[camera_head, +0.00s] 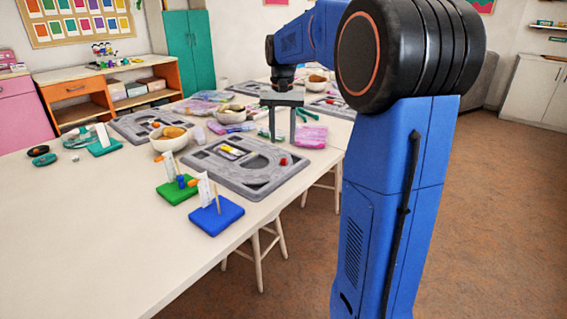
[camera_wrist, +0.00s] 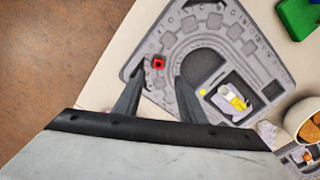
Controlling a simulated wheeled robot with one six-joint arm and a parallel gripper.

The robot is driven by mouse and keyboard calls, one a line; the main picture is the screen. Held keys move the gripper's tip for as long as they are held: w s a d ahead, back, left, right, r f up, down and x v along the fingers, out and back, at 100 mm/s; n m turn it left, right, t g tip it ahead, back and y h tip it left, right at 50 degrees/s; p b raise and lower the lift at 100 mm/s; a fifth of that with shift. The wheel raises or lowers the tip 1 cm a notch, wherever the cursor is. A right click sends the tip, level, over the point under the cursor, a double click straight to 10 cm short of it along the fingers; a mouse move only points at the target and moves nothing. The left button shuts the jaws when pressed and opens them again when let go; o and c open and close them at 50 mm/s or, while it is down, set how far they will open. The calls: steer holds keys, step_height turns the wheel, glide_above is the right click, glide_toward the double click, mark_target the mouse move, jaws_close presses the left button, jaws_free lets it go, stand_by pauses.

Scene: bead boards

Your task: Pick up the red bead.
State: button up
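The red bead (camera_wrist: 158,63) lies on the grey bead board (camera_wrist: 172,43), near one edge of it. In the head view the red bead (camera_head: 283,161) sits toward the right part of the board (camera_head: 226,178). My gripper (camera_wrist: 163,80) is open and empty, with its fingers pointing down at the board. In the wrist view the bead shows just beyond the fingertips, nearer the left finger. In the head view my gripper (camera_head: 282,139) hangs above and behind the bead, apart from it.
A board compartment holds a white piece and yellow beads (camera_wrist: 236,101). A bowl (camera_wrist: 306,122) stands beside the board. Green (camera_head: 179,189) and blue (camera_head: 216,215) blocks with upright pieces stand at the front. The near left table (camera_head: 110,225) is clear.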

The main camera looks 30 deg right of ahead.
mark_target(283, 162)
steer(key=shift+s+d+f, duration=0.1)
steer(key=shift+f, duration=1.75)
steer(key=shift+s+f, duration=0.1)
steer(key=shift+f, duration=1.7)
steer(key=shift+c, duration=0.4)
jaws_close()
